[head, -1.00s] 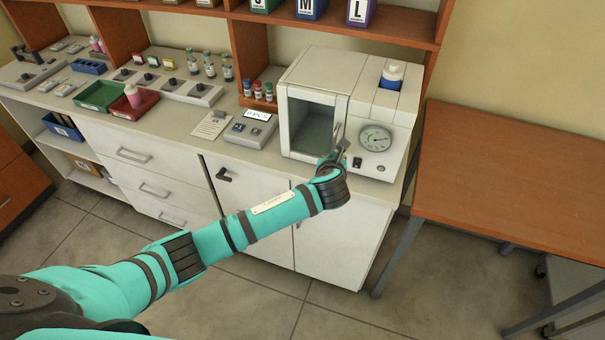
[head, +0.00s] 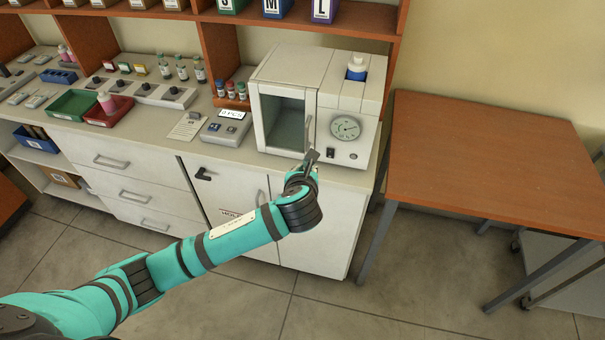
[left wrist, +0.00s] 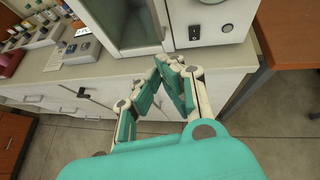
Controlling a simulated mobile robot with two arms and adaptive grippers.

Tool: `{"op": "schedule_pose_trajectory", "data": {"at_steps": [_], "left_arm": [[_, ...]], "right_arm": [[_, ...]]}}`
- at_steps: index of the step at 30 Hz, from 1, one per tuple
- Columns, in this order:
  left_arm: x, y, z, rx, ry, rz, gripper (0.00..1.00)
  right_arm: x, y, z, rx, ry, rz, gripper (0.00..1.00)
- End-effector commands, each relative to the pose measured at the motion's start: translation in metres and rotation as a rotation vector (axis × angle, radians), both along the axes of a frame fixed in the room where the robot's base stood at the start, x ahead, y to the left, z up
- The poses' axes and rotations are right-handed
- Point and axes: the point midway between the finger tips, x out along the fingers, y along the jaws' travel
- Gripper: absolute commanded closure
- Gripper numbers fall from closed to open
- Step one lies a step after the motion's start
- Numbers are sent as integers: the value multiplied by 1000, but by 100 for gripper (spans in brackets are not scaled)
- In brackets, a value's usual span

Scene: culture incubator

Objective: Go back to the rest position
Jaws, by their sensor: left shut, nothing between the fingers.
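My left gripper (head: 309,160) is in front of the white incubator (head: 358,97), near the front edge of the counter. In the left wrist view the left gripper (left wrist: 170,66) has its fingertips together, with nothing between them. It is apart from the incubator door handle (head: 307,132). The incubator door (head: 284,122) has a dark glass pane and looks closed. My right gripper is not in view.
A brown table (head: 480,155) stands to the right. A small white device (head: 226,128), a red tray (head: 113,113) and a green tray (head: 74,105) are on the counter (head: 258,168). White cabinet doors (head: 228,200) are below. The floor (head: 340,315) in front is clear.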

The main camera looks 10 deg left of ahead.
Motion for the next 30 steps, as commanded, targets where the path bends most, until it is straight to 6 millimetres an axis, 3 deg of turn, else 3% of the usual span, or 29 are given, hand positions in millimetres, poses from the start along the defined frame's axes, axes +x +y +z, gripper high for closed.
{"op": "schedule_pose_trajectory", "data": {"at_steps": [4, 10, 14, 17, 20, 23, 26, 30], "left_arm": [[-12, -2, 6, -1, 0, -1, 100], [-15, -3, 8, 0, 1, 0, 100], [-13, 1, -15, -60, 24, 39, 100], [-14, 8, -65, -203, 71, 134, 100], [-23, 21, -136, -408, 135, 290, 100], [-44, 36, -210, -616, 194, 479, 100], [-76, 51, -278, -800, 240, 683, 100], [-137, 70, -364, -1023, 281, 988, 100]], "right_arm": [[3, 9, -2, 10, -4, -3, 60], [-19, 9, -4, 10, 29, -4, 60], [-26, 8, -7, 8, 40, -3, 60], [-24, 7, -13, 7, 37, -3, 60], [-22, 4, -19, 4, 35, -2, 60], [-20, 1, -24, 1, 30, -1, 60], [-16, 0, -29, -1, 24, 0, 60], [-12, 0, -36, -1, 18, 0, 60]]}}
